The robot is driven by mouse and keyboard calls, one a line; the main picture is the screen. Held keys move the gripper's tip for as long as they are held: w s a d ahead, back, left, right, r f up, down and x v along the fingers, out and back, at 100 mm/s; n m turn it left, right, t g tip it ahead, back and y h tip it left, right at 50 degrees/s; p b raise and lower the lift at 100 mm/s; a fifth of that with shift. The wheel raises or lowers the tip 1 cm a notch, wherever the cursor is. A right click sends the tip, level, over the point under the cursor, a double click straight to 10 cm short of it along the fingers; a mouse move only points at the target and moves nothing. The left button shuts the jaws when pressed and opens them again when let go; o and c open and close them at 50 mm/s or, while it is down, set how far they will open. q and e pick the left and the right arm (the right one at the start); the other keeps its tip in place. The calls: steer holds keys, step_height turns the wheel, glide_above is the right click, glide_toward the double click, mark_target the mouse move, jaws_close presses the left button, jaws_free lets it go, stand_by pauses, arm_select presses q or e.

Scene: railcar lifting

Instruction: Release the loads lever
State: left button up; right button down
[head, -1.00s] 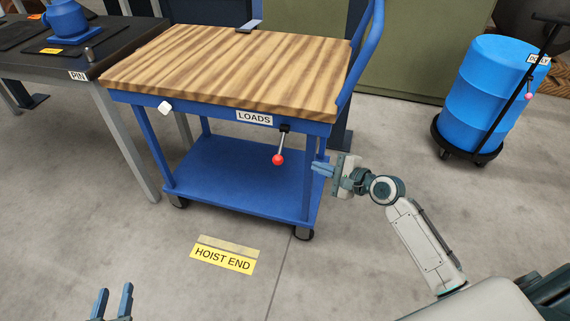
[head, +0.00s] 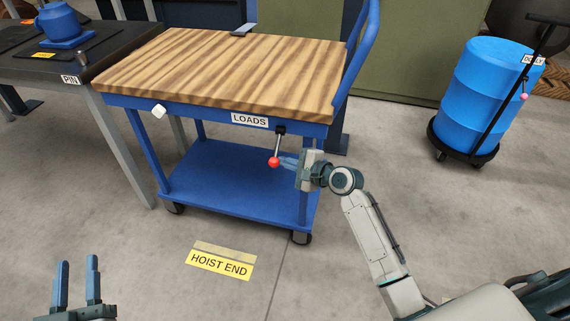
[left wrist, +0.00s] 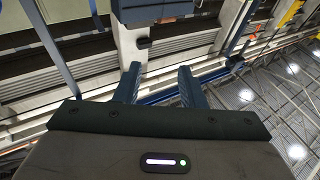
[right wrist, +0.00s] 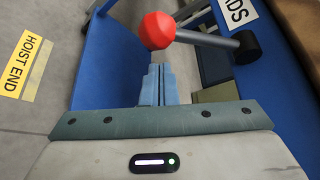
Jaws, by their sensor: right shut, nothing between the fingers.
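The loads lever is a metal rod with a red ball knob (head: 273,162).
The cart has a striped wooden top (head: 220,70) and a lower blue shelf (head: 235,185). A PIN table (head: 105,125) stands to its left. A blue barrel (head: 495,95) sits on a dolly at right. A HOIST END label (head: 219,264) lies on open floor.

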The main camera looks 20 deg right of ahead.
arm_select(q)
steer(key=shift+f, duration=0.3)
arm_select(e)
steer(key=shift+s+a+r, duration=0.5)
steer(key=shift+s+a, duration=0.05)
